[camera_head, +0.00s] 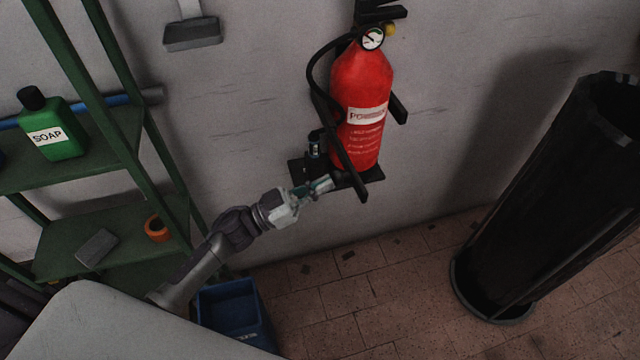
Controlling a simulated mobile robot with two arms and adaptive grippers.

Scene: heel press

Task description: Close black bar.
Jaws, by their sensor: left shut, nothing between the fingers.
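A red fire extinguisher (360,85) stands upright in a black wall holder (374,176) with a flat base. A narrow black bar (350,168) slants down across the lower front left of the extinguisher, and its lower end sticks out past the base's front edge. My left gripper (328,184) is shut and empty at the base's front left. Its fingertips are close to the bar's left side; I cannot tell if they touch it. My right gripper is not in view.
A green shelf (70,150) with a soap bottle (52,128) stands at the left. A blue bin (232,312) is on the floor below my arm. A tall black container (545,200) stands at the right. The tiled floor between them is clear.

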